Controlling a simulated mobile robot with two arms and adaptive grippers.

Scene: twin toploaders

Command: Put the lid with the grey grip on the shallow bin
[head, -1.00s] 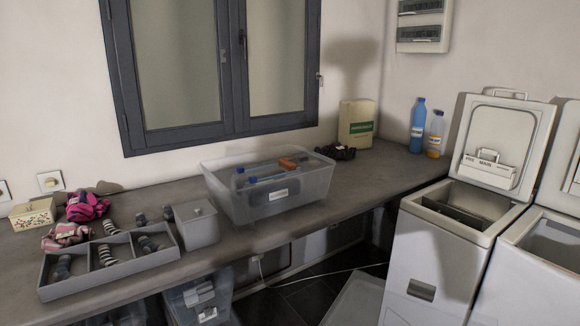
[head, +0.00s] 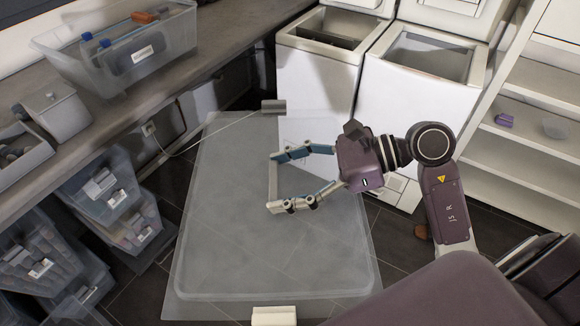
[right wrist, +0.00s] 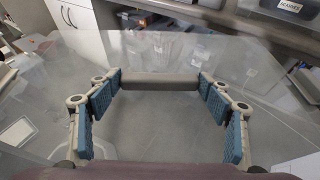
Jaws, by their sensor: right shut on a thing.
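A large clear lid (head: 235,250) fills the middle of the head view, above the dark floor. A pale bar-shaped grip (head: 272,182) stands near its middle. It looks grey in the right wrist view (right wrist: 160,82). My right gripper (head: 273,181) has its fingers spread along this bar, one fingertip at each end, and is shut on it. A darker grey block (head: 272,106) shows at the lid's far edge and a cream block (head: 273,316) at its near edge. I cannot tell a shallow bin apart with certainty. My left gripper is out of view.
A clear bin (head: 125,60) with bottles stands on the counter (head: 205,35), beside a small grey box (head: 55,112). Several clear bins (head: 105,190) stand below it. Two white toploaders (head: 315,85) are at the back, with shelves (head: 540,130) at the right.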

